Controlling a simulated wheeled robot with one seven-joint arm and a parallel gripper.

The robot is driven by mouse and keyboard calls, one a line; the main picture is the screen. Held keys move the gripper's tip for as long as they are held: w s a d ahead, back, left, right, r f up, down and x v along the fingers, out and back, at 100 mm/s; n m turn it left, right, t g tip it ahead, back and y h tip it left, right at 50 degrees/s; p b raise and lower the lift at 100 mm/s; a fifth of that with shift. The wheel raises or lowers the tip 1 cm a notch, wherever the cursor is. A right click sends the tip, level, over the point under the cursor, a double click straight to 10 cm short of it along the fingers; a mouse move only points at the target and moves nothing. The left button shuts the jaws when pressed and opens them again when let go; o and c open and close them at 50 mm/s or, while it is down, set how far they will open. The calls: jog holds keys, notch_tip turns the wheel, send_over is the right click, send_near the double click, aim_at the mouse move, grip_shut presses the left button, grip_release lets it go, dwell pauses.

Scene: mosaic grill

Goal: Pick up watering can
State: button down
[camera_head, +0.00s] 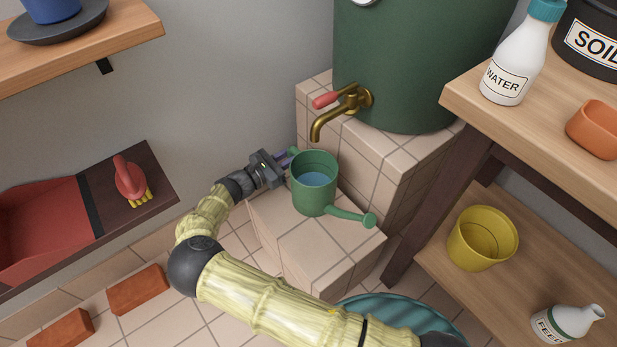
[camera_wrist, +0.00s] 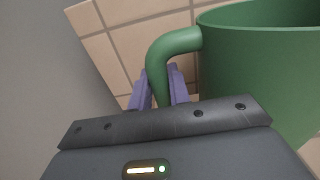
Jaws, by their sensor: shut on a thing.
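The green watering can (camera_head: 311,193) holds water and stands on a low tiled step (camera_head: 318,240). Its spout points to the lower right. The brass tap (camera_head: 330,117) with a red handle is above and behind it. My gripper (camera_head: 282,160) is at the can's left side, on its handle. In the wrist view, the purple fingers of my gripper (camera_wrist: 160,88) are on either side of the green handle (camera_wrist: 160,62), shut on it. The can's body (camera_wrist: 262,70) fills the right of that view. The can looks upright; I cannot tell whether its base touches the step.
A green tank (camera_head: 415,65) stands on a higher tiled block behind. A wooden shelf unit at right holds a water bottle (camera_head: 517,60) and a yellow pot (camera_head: 482,238). A teal round object (camera_head: 410,312) lies below the step. Two bricks (camera_head: 137,290) lie at lower left.

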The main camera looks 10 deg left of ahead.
jog(key=shift+r, duration=0.15)
notch_tip(320, 180, up, 10)
jog(key=p, duration=0.5)
jog(key=shift+p, duration=0.3)
